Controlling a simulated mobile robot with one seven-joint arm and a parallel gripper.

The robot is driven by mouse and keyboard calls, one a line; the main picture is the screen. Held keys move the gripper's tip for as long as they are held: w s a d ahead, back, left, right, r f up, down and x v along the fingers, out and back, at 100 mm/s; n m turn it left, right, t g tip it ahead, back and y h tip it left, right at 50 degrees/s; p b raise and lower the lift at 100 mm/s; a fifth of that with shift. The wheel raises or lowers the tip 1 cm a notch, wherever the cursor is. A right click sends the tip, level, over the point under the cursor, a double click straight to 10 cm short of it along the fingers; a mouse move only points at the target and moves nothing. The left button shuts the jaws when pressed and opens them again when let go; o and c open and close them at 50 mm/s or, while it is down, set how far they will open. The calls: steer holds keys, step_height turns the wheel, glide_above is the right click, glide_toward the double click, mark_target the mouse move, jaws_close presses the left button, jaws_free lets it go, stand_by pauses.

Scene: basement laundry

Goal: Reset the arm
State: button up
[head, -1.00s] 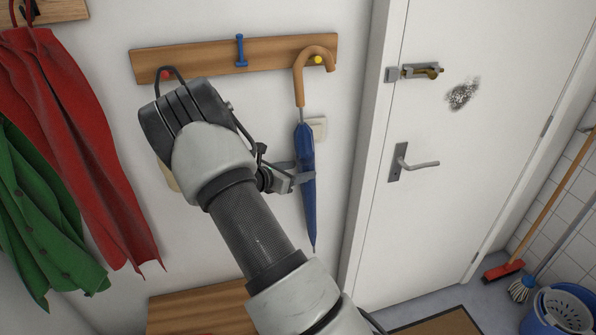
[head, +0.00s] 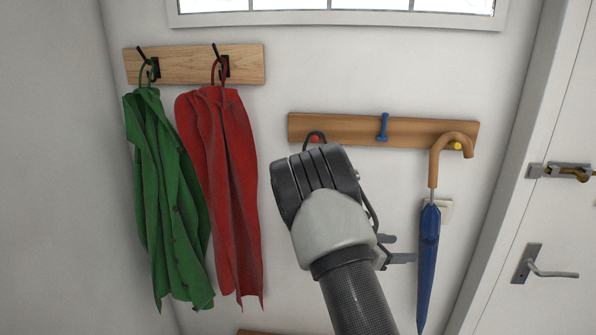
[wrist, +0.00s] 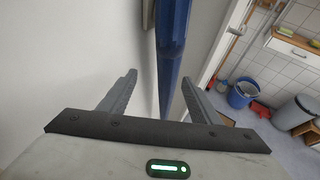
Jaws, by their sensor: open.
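My gripper (head: 401,249) is open and empty, its two fingers pointing right toward the blue umbrella (head: 428,265). The umbrella hangs by its curved wooden handle at the yellow peg (head: 457,146) on the wall rack. In the head view the fingertips end just left of the folded cloth, with a thin gap. In the wrist view the open fingers (wrist: 158,79) stand on either side of the umbrella (wrist: 171,35) as pictured, and it appears beyond them. My arm rises from the bottom, and its wrist hides part of the wall below the red peg.
The wooden rack (head: 345,130) also bears a blue peg (head: 383,127). Green (head: 165,200) and red (head: 222,190) garments hang at left. A door with a lever handle (head: 545,268) is at right. The wrist view shows a blue bucket (wrist: 243,92) and grey bin (wrist: 294,112) on the floor.

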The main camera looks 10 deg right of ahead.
steer(key=s+a+r+m+g+y, duration=0.1)
steer(key=s+a+r+m+y, duration=0.25)
steer(key=s+r+m, duration=0.35)
steer(key=s+a+r+m+g+y, duration=0.1)
steer(key=s+a+r+m+y, duration=0.25)
steer(key=s+r+m, duration=0.45)
steer(key=s+a+r+m+t+y+p, duration=0.1)
steer(key=s+a+r+m+y, duration=0.2)
steer(key=s+a, duration=0.5)
steer(key=s+a+r+m+t+y, duration=0.2)
steer(key=s+a+r+m+y, duration=0.1)
steer(key=s+a, duration=0.5)
steer(key=shift+s+a+r+t+p, duration=0.35)
steer(key=shift+s+r, duration=0.2)
steer(key=shift+s, duration=0.2)
steer(key=shift+s, duration=0.1)
